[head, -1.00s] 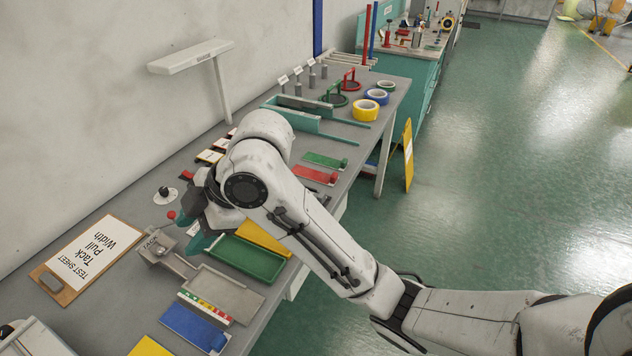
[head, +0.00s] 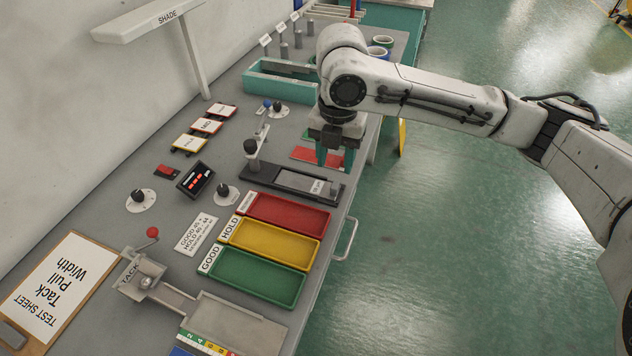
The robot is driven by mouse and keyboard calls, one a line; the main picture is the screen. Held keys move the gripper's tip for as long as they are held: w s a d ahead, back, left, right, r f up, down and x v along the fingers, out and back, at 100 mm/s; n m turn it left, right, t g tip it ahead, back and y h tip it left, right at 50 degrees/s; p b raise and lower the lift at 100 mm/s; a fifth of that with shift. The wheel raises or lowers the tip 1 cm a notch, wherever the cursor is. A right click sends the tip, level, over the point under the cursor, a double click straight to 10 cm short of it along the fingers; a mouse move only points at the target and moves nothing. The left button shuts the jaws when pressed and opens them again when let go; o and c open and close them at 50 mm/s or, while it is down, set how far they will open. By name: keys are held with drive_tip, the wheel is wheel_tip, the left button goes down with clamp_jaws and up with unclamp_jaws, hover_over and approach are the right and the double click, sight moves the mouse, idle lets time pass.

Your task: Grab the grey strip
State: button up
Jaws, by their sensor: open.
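A flat grey strip (head: 300,181) lies in a long dark fixture (head: 262,177) on the grey bench, with a small label by its right end. The exact height of the fingertips over the bench is hard to tell.
Red, yellow and green trays (head: 262,279) lie in front of the fixture. A black-knobbed lever (head: 251,148) stands at its left end. A teal trough (head: 275,86) is behind. The bench's right edge drops to open floor (head: 420,270).

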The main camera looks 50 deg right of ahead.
sight(333, 188)
drive_tip(key=shift+a+f, duration=0.1)
drive_tip(key=shift+f, duration=3.85)
drive_tip(key=shift+c, duration=0.4)
clamp_jaws()
